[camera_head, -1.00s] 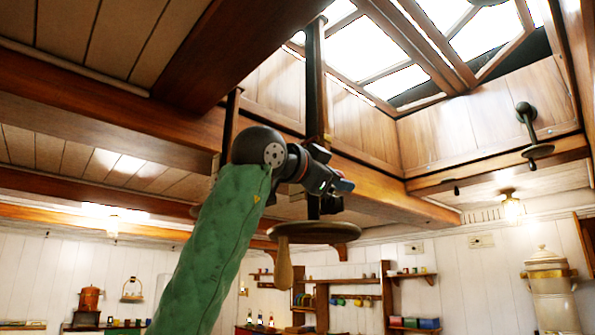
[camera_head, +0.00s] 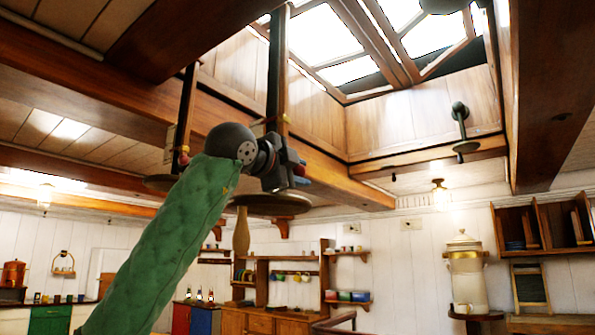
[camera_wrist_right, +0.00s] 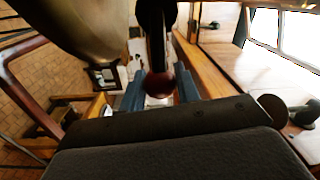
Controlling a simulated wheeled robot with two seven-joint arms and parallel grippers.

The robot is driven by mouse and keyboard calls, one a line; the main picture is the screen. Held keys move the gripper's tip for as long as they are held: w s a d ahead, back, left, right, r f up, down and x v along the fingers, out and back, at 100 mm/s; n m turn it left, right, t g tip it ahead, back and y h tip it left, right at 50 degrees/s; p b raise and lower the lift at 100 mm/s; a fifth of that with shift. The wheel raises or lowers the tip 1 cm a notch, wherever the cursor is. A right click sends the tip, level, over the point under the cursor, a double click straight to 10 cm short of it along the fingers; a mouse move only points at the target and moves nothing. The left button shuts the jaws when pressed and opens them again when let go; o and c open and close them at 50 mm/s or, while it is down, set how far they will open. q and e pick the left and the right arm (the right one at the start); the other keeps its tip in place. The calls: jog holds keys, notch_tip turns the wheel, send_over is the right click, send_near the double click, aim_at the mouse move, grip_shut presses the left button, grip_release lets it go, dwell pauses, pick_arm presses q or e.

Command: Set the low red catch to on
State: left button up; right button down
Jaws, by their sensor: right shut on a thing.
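The red catch is a small round dark-red knob, seen between the blue-grey fingers in the right wrist view (camera_wrist_right: 158,85). A bit of red also shows at the gripper in the head view (camera_head: 300,169). My right gripper (camera_head: 294,176) is shut on the red knob, with a finger on each side. The fingers hide part of the catch, and no on mark is readable. My left gripper is not in view.
A second post with a red part (camera_head: 184,158) and a wheel hangs further left. A wooden beam (camera_head: 340,177) runs close behind my gripper. Shelves (camera_head: 270,258) and a ceramic urn (camera_head: 466,275) stand well below.

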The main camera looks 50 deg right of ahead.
jog(key=shift+f, duration=0.1)
dwell(0.3)
jog(key=c, duration=1)
grip_release()
jog(key=shift+c, duration=0.2)
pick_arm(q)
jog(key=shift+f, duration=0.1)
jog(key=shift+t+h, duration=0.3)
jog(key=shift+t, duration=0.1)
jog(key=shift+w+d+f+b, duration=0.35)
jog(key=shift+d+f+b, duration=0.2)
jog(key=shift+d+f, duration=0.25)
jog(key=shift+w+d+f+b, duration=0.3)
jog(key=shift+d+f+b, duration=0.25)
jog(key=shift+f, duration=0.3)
pick_arm(e)
jog(key=a, duration=0.7)
jog(key=shift+s+a+f, duration=0.15)
jog(key=shift+a, duration=0.25)
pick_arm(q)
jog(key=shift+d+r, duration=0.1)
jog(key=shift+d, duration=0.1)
